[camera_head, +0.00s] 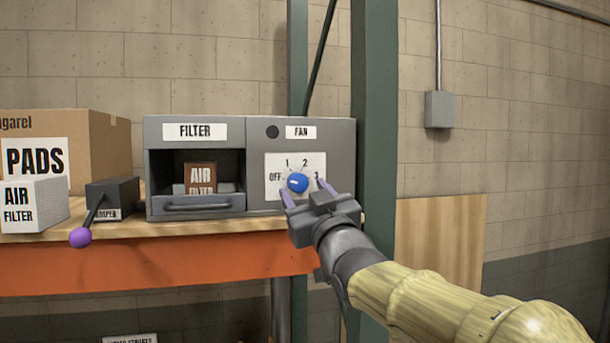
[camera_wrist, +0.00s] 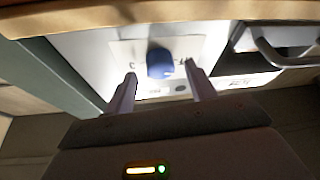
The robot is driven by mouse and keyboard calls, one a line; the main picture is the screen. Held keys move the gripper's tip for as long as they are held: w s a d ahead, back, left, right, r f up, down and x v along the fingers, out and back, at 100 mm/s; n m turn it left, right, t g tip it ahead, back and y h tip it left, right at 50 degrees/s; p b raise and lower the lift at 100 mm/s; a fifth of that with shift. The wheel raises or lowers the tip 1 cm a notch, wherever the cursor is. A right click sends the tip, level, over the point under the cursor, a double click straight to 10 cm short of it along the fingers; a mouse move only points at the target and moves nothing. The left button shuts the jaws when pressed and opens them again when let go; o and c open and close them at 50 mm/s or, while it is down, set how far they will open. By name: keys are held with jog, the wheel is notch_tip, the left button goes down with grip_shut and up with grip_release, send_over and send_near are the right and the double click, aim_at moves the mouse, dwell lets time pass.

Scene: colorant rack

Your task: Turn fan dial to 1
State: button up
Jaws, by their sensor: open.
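The fan dial (camera_head: 297,183) is a blue round knob on a white plate (camera_head: 274,189) marked OFF, 1, 2 and 3, on the grey box under the FAN label (camera_head: 301,132). A light mark on the knob appears to point left, towards OFF. My gripper (camera_head: 304,192) is open in front of the dial, with one purple finger on each side of it. In the wrist view the blue dial (camera_wrist: 160,63) sits between and a little beyond the two fingertips, with gaps at both sides. Whether anything touches it is unclear.
The FILTER compartment (camera_head: 196,205), holding a brown air filter box (camera_head: 200,177), is left of the dial. A green post (camera_head: 373,120) rises close on the right.

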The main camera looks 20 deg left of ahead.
jog(key=shift+p+x, duration=0.35)
jog(key=shift+x, duration=0.55)
jog(key=shift+c, duration=0.4)
jog(key=c, duration=0.9)
jog(key=shift+f, duration=0.1)
